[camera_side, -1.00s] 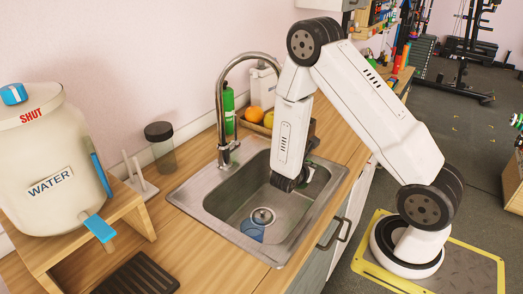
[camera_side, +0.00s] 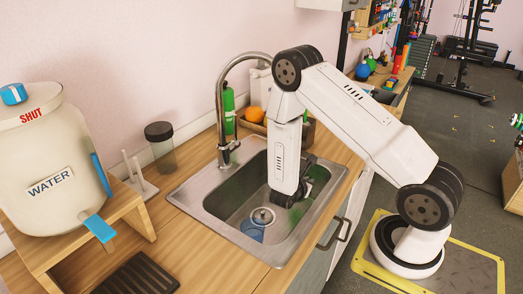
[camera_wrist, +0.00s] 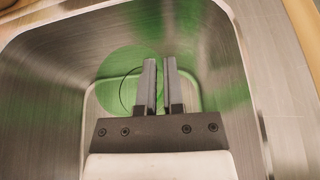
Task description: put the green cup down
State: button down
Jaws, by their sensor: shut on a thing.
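My gripper (camera_side: 300,191) is down inside the steel sink, at its far right part. In the wrist view my gripper (camera_wrist: 160,64) shows two dark fingers with a narrow gap, shut on the thin wall of the green cup. The green cup (camera_wrist: 125,66) appears there as a see-through green round shape, mostly left of the fingers. In the side view the green cup (camera_side: 319,176) is a green patch beside my gripper, partly hidden by it. I cannot tell whether its base touches the sink floor.
The sink (camera_side: 213,219) has a blue cup (camera_side: 252,231) near the drain (camera_side: 263,216), left of my gripper. A tall curved faucet (camera_side: 221,110) stands at the sink's back edge. A water tank (camera_side: 45,160) on a wooden stand is at the left.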

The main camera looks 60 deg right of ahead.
jog(key=shift+f, duration=2.05)
jog(key=c, duration=0.7)
grip_release()
jog(key=shift+f, duration=0.1)
jog(key=shift+a, duration=0.1)
jog(key=shift+v, duration=5.95)
